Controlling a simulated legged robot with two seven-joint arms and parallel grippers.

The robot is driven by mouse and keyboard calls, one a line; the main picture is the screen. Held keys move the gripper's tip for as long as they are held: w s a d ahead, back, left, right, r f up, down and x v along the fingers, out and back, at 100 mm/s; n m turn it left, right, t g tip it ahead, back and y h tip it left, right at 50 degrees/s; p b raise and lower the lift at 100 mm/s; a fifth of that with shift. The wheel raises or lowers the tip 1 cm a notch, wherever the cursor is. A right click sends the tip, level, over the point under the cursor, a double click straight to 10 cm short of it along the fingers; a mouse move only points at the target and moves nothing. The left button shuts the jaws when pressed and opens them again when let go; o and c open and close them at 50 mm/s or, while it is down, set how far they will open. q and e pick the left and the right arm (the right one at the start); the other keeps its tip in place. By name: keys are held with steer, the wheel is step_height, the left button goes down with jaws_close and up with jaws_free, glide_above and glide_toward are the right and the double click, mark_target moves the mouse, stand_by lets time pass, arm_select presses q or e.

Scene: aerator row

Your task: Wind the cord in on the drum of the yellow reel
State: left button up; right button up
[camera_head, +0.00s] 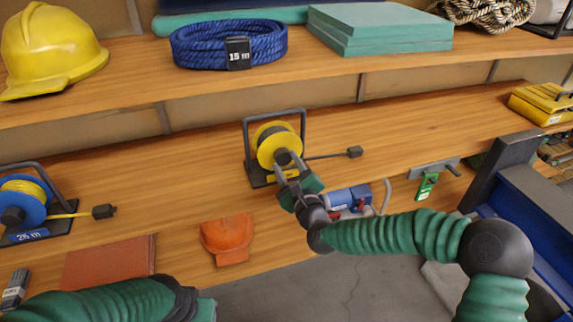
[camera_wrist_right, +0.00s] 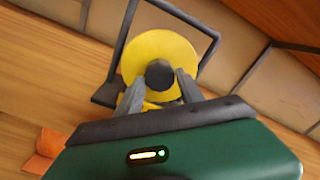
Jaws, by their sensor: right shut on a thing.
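The yellow reel (camera_head: 264,154) stands in a dark frame on the lower wooden shelf, at the middle of the head view. A short length of dark cord (camera_head: 325,157) runs out to its right and ends in a dark plug (camera_head: 354,152). My right gripper (camera_head: 287,166) is at the front of the drum, shut on the dark round knob. In the right wrist view, the knob (camera_wrist_right: 159,74) sits between the two fingers, in front of the yellow disc (camera_wrist_right: 150,45). My left gripper (camera_head: 206,308) shows only its green body at the bottom edge; its fingers are out of view.
A blue reel (camera_head: 22,200) with yellow cord stands at the left. An orange pouch-like item (camera_head: 228,238) lies near the shelf's front edge. A blue tool (camera_head: 348,198) lies right of my right gripper. The upper shelf holds a yellow helmet (camera_head: 48,45) and blue rope (camera_head: 205,46).

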steer(key=shift+d+f+m, duration=0.2)
steer(key=shift+f+m, duration=0.15)
steer(key=shift+m, duration=0.05)
steer(key=o, duration=1.1)
steer(key=shift+o, duration=1.4)
steer(key=shift+w, duration=0.1)
steer(key=shift+r, duration=0.15)
steer(key=shift+r, duration=0.1)
steer(key=p+v, duration=0.3)
steer(key=v, duration=1.4)
